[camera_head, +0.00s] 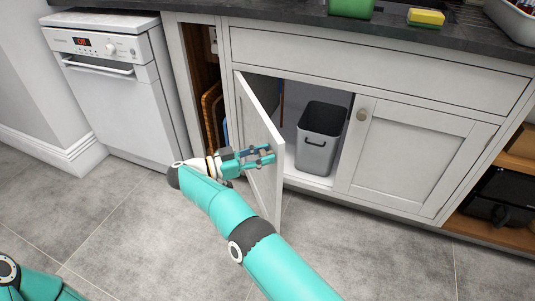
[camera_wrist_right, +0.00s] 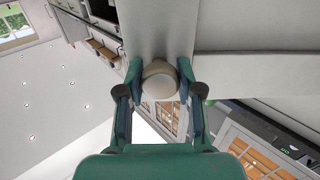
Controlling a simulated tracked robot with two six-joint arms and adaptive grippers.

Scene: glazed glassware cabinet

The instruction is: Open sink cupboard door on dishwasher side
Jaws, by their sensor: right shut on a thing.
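The sink cupboard door on the dishwasher side (camera_head: 264,120) stands open, swung out from its left edge into the room. The dishwasher (camera_head: 125,95) stands to its left. My right gripper (camera_head: 266,156) is at the door's free edge, shut on its round knob (camera_wrist_right: 159,82), which sits between the two fingers in the right wrist view; the gripper also shows there (camera_wrist_right: 158,78). The knob is hidden by the fingers in the head view. The other sink cupboard door (camera_head: 405,155) is closed, with its own knob (camera_head: 361,115). My left gripper is out of view.
A grey bin (camera_head: 318,140) stands inside the open cupboard. An open narrow bay with boards (camera_head: 213,115) lies between dishwasher and cupboard. The worktop (camera_head: 300,25) holds a green item (camera_head: 351,8) and a yellow sponge (camera_head: 426,17). The tiled floor (camera_head: 140,235) in front is clear.

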